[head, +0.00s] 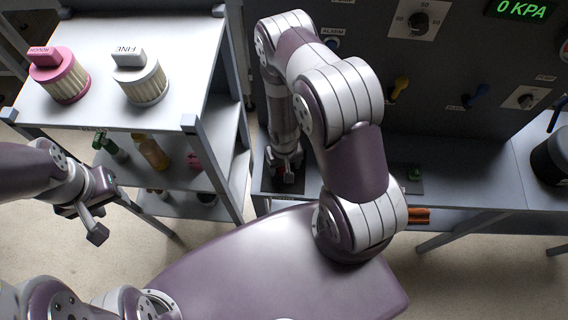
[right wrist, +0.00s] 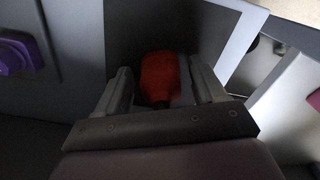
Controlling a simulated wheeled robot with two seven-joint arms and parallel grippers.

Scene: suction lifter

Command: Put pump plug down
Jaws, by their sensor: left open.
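A red piece (right wrist: 160,78), which looks like the pump plug, shows between the two fingers of my right gripper (right wrist: 163,85) in the right wrist view. Narrow dark gaps seem to show beside it, and I cannot tell whether the fingers touch it. In the head view my right gripper (head: 284,162) points down at the left end of the grey bench (head: 470,190), with a small bit of red at its tip. My left gripper (head: 103,215) is open and empty, beside the shelf at the left.
A pink filter (head: 62,82) and a white filter marked FINE (head: 140,84) stand on the shelf top (head: 195,25). Bottles stand on the level below. The dark panel (head: 450,90) behind the bench carries knobs and a display reading 0 KPA. A dark canister (head: 552,158) stands far right.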

